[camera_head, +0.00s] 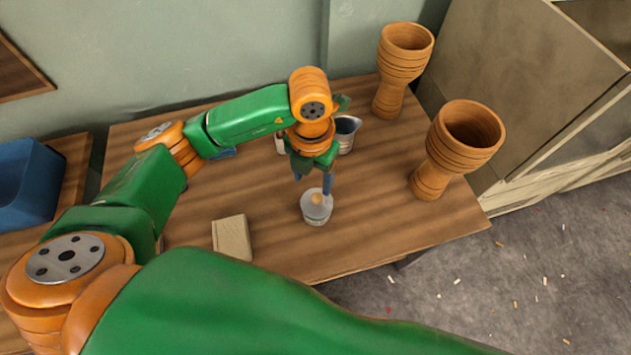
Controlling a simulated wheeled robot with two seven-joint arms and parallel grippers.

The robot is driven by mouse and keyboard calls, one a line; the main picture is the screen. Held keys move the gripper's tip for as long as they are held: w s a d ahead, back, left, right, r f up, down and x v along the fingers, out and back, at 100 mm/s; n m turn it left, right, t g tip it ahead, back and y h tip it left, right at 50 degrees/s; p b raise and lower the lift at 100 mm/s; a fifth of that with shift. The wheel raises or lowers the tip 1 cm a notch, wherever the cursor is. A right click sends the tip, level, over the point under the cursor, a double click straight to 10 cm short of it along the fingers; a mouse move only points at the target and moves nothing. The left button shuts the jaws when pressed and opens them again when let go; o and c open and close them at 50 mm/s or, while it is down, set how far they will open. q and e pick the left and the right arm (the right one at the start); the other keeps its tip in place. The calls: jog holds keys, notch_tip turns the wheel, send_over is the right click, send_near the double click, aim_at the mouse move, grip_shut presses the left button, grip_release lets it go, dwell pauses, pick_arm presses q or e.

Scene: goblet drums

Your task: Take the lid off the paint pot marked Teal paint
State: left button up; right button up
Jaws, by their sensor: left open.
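A small paint pot (316,220) stands upright on the wooden table, with a pale grey lid (308,209) on it. A tan knob sits on top of the lid. No label on the pot is readable from here. My left gripper (313,183) points down just above the lid, with its blue fingers apart. One finger is close to the knob's right side and the other is up and to its left. I cannot tell whether either touches the lid. My right gripper is not in view.
A grey metal jug (347,130) stands behind my left gripper, partly hidden. Two wooden goblet drums (399,68) (452,150) stand on the table's right side. A tan block (232,237) lies front left. A blue bin (28,182) is far left. The table right of the pot is clear.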

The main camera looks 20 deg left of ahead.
aim_at(317, 196)
pick_arm(q)
jog(key=f, duration=0.4)
jog(key=d+f+p, duration=0.1)
jog(key=f, duration=0.1)
jog(key=shift+f, duration=0.15)
jog(key=shift+w+f, duration=0.15)
jog(key=shift+f, duration=0.15)
grip_shut()
